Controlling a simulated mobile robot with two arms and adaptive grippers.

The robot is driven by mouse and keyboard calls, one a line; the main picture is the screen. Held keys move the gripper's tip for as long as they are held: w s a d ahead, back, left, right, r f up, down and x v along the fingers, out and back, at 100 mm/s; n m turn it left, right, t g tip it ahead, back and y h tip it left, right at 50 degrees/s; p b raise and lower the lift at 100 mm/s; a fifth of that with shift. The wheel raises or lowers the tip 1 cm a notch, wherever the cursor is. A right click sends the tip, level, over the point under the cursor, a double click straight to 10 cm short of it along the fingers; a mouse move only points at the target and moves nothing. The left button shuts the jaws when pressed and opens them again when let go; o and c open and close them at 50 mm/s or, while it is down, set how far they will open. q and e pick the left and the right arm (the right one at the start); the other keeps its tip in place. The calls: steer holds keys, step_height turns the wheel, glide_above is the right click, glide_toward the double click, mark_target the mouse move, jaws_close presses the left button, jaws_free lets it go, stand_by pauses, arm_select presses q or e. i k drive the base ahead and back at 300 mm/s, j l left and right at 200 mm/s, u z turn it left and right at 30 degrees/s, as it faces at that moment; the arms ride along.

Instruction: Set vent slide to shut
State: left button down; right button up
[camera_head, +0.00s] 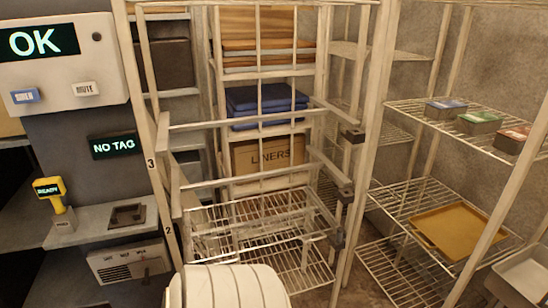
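The vent panel (118,275) is a pale plate low at the left, under the grey shelf. It has a row of small labels along its top, too small to read surely, and dark slots on its face. A small dark tab (146,275), which looks like the vent slide, stands at the panel's right part, below the rightmost label. I cannot tell its exact setting. Neither of my grippers is in view.
A yellow scanner (50,192) reading READY stands on the grey shelf (88,232), beside a dark tray (127,215). Above are a NO TAG display (113,145) and a panel (62,65) showing OK. An open wire-shelf frame (160,170) stands right of the vent.

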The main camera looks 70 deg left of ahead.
mark_target(145, 269)
steer(key=u, duration=3.45)
